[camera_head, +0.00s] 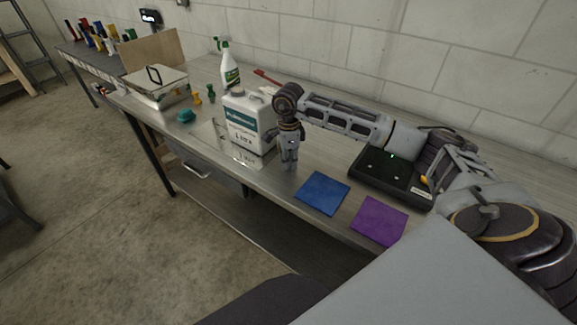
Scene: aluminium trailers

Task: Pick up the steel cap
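I cannot make out a steel cap for certain in the head view. My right gripper (289,165) points down over the metal workbench (325,165), just right of the white canister (248,122). Its fingers look close together near the bench surface. The view is too small to tell whether they are shut or hold anything, and the gripper hides the spot under it. My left gripper is not in view.
A blue square (322,193) and a purple square (379,220) lie near the front edge. A black device (391,178) lies behind them under my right forearm. A spray bottle (228,65), teal object (186,116) and scale-like box (155,83) stand farther left.

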